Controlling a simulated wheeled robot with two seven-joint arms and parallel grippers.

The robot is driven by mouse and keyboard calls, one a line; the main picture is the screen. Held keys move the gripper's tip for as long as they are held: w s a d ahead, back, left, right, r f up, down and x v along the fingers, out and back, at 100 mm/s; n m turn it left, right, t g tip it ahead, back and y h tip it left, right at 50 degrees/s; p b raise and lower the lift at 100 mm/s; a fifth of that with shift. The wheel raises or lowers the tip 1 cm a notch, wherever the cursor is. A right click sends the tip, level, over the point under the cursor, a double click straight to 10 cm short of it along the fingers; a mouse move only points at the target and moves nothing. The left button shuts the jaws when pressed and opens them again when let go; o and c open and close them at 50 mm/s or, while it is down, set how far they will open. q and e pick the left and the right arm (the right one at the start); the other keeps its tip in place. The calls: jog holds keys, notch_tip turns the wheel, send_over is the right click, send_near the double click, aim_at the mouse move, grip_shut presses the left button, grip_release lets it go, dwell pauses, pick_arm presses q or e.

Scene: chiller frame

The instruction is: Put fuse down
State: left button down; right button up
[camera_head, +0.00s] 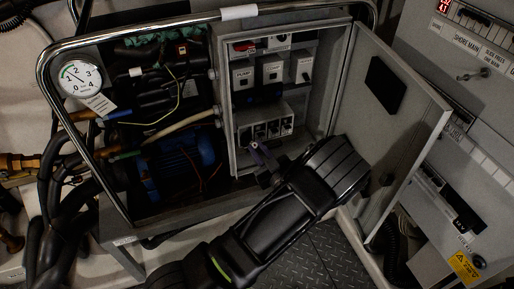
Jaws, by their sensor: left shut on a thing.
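My left gripper (264,164) is at the lower opening of the grey electrical box (232,130), just below a white fuse block (266,129) with several dark slots. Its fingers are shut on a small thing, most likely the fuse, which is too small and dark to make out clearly. My black left arm reaches up from the bottom of the picture and hides the box's lower right corner. My right gripper is not in view.
The box door (395,115) stands open to the right of my arm. A tubular metal rail (107,190) frames the machine, with a pressure gauge (81,78) and blue motor (180,168) at left. A labelled switch panel (470,60) stands at right. Checkered floor plate (325,255) is clear below.

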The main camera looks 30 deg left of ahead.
pick_arm(q)
jog(key=shift+w, duration=0.1)
jog(key=shift+w+d+r+t, duration=0.1)
jog(key=shift+w+r+t, duration=0.1)
jog(key=shift+t, duration=0.1)
jog(key=w+d+r+m+t+h, duration=0.3)
jog(key=d+r+m+t+h, duration=0.1)
jog(key=d+h, duration=0.4)
jog(key=w+d+r+m+t+h, duration=0.2)
jog(key=d+r+m+t+h, duration=0.3)
jog(key=d, duration=0.6)
notch_tip(320, 180, up, 2)
jog(key=m+h+p, duration=0.1)
jog(key=m+h, duration=0.2)
jog(key=shift+w+m, duration=0.3)
jog(key=shift+w, duration=0.1)
